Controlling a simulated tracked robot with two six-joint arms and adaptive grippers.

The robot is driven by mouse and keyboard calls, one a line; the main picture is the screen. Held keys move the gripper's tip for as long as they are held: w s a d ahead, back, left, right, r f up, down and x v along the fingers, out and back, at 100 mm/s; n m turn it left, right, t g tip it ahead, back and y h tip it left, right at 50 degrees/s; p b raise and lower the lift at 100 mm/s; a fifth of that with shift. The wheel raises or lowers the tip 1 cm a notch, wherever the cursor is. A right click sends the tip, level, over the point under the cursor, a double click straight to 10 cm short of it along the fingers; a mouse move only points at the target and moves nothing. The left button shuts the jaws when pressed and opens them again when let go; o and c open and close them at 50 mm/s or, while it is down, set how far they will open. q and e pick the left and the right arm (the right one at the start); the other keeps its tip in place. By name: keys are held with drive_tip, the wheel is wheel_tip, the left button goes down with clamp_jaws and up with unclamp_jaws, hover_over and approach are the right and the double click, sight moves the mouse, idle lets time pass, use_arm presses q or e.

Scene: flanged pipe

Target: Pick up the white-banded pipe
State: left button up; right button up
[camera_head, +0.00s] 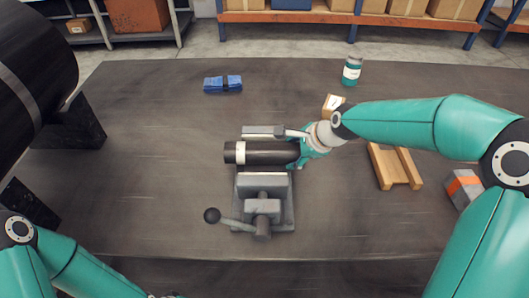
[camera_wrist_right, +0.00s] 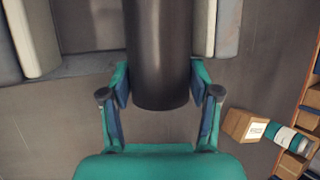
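The white-banded pipe (camera_head: 268,153) is a short black cylinder lying level between the jaws of a grey vise (camera_head: 263,188) on the table. Its white band (camera_head: 240,153) is near its left end. My right gripper (camera_head: 300,150) is at the pipe's right end, coming in from the right. In the right wrist view, the gripper's fingers (camera_wrist_right: 160,85) stand on both sides of the black pipe (camera_wrist_right: 160,50) and their pads appear to press its sides near its end. My left arm shows at the lower left; its gripper is out of view.
The vise handle with a black knob (camera_head: 212,215) sticks out to the left. A large black pipe (camera_head: 35,75) fills the left side. A blue bundle (camera_head: 222,84), a teal jar (camera_head: 351,71), a small box (camera_head: 333,103) and a wooden cradle (camera_head: 394,168) are on the table.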

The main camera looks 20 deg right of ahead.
drive_tip(key=c, duration=0.8)
clamp_jaws()
drive_tip(key=shift+r, duration=0.2)
